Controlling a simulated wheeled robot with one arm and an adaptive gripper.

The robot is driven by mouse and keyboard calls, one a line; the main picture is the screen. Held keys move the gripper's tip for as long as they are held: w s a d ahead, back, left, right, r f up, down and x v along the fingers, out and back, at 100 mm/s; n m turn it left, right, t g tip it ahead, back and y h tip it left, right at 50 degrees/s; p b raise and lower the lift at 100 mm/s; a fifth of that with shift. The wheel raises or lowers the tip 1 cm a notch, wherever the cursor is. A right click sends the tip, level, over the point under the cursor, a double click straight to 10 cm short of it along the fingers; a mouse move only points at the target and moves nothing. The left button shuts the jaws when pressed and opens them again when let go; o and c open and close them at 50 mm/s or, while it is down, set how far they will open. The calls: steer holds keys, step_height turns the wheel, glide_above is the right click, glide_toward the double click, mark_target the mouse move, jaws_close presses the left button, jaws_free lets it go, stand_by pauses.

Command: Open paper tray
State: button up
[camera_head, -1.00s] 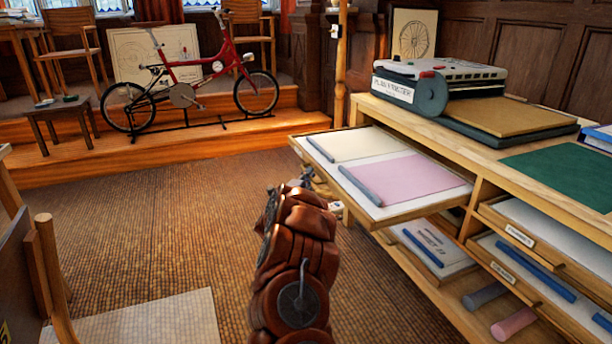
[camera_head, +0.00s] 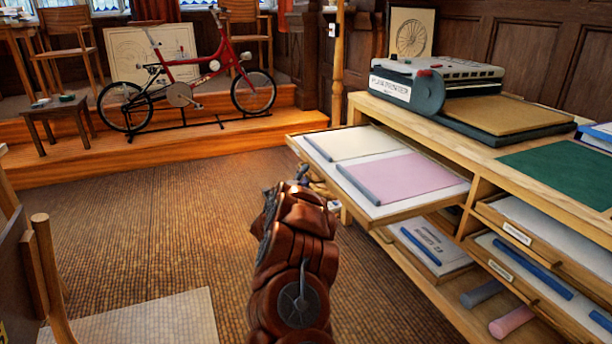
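A paper tray (camera_head: 424,207) is pulled far out of the wooden cabinet (camera_head: 560,196) on the right. It holds a cream sheet (camera_head: 352,143) and a pink sheet (camera_head: 404,176), each with a grey-blue roll along its left edge. A lower tray (camera_head: 432,246) with a white printed sheet also sticks out below it. Two labelled trays (camera_head: 517,233) sit further right in the cabinet. My brown arm rises from the bottom middle. My gripper (camera_head: 306,178) is at its far end, close to the pulled-out tray's left front corner. It is small and mostly hidden, so its fingers and any contact are unclear.
A plan printer (camera_head: 436,82) and a green mat (camera_head: 565,172) lie on the cabinet top. Grey and pink rolls (camera_head: 512,321) lie on the bottom shelf. A red bicycle (camera_head: 190,80) stands on a step at the back.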

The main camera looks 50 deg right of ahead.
steer(key=v, duration=1)
steer(key=shift+a, duration=0.4)
steer(key=shift+s, duration=0.1)
